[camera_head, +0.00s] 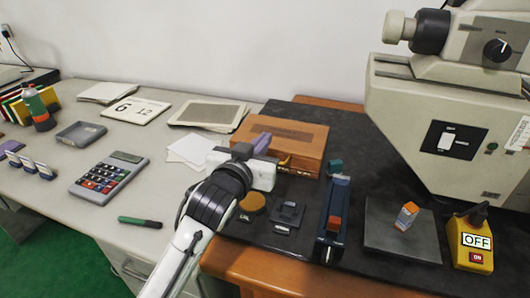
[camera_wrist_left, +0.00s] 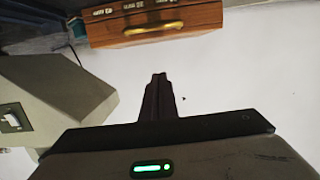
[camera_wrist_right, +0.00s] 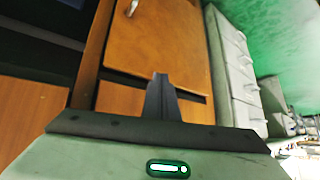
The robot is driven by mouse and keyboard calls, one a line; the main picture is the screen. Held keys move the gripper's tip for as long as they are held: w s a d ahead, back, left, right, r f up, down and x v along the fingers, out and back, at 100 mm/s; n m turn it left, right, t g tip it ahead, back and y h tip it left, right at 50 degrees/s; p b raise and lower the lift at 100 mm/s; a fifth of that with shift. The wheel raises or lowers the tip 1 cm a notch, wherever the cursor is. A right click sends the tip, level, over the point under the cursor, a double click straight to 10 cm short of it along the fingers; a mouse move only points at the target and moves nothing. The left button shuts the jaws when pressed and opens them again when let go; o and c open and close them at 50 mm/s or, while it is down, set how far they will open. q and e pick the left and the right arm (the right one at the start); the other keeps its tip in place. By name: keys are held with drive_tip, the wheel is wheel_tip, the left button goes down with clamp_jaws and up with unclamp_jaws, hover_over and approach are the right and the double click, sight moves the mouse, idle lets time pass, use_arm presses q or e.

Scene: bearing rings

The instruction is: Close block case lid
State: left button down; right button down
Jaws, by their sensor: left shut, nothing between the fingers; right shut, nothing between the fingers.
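The brown wooden case (camera_head: 284,137) lies on the dark mat with its lid down flat on the body, as far as the head view shows. Part of its near left side is hidden by my left gripper. The left wrist view shows the case (camera_wrist_left: 190,30) at the top, with its yellow handle and metal latches. My left gripper (camera_head: 263,141) is shut and empty, in front of the case's near left part; I cannot tell whether it touches. Its fingers (camera_wrist_left: 158,80) appear apart from the case in its wrist view. My right gripper (camera_wrist_right: 160,80) is shut and empty, facing wooden cabinet doors.
Right of the case stand a blue-black stapler-like tool (camera_head: 333,215), a grey plate (camera_head: 380,240), a yellow switch box (camera_head: 471,245) and a large machine (camera_head: 450,120). A round orange-brown disc (camera_head: 252,202) lies near my left gripper. A calculator (camera_head: 108,178) sits left.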

use_arm(q)
drive_tip(key=f, duration=0.1)
drive_tip(key=w+f, duration=0.1)
drive_tip(key=f, duration=0.2)
drive_tip(key=shift+w+d+f, duration=0.1)
drive_tip(key=shift+w+d, duration=0.1)
drive_tip(key=shift+d, duration=0.05)
use_arm(e)
drive_tip(key=shift+w+r, duration=0.2)
drive_tip(key=shift+w, duration=0.3)
